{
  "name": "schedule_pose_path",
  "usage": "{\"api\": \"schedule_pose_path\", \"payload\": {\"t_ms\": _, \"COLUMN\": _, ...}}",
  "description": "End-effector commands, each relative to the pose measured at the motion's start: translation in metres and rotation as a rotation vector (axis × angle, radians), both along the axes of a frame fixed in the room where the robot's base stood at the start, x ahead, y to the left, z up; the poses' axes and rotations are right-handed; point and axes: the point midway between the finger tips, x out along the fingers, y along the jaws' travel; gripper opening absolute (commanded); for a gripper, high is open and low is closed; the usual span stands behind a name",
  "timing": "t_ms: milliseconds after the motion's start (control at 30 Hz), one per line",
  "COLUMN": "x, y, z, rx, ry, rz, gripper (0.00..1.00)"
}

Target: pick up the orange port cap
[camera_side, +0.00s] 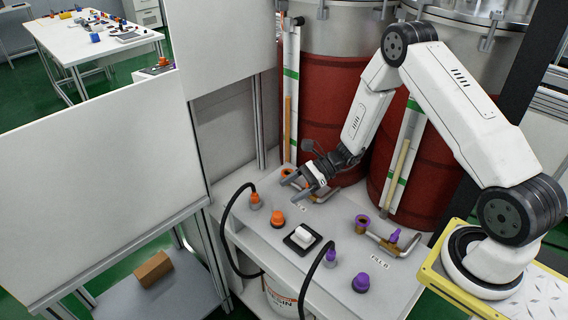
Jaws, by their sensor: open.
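The orange port cap (277,218) stands on the grey bench top, near the front left, and nothing touches it. My gripper (296,190) is open, its fingers pointing down and to the left. In the picture it sits above and to the right of the cap, apart from it. An orange part shows by the fingers, partly hidden by them. I cannot tell whether the fingers touch it.
A black hose with an orange-topped end (254,199) stands left of the cap. A white block on a black pad (302,237) lies in front right. A purple cap (361,283), a purple hose end (331,257) and purple fittings (362,223) stand farther right. Red drums (335,110) rise behind.

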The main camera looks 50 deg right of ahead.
Motion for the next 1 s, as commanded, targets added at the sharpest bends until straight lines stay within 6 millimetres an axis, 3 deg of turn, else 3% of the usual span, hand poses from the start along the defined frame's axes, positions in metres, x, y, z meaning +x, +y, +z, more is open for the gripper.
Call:
{"api": "schedule_pose_path", "payload": {"t_ms": 367, "x": 0.001, "y": -0.001, "z": -0.007, "rx": 0.008, "ry": 0.001, "rz": -0.010, "gripper": 0.84}}
{"api": "schedule_pose_path", "payload": {"t_ms": 800, "x": 0.001, "y": -0.001, "z": -0.051, "rx": 0.007, "ry": 0.002, "rz": -0.008, "gripper": 0.84}}
{"api": "schedule_pose_path", "payload": {"t_ms": 1000, "x": 0.001, "y": -0.001, "z": -0.062, "rx": 0.007, "ry": 0.000, "rz": -0.009, "gripper": 0.84}}
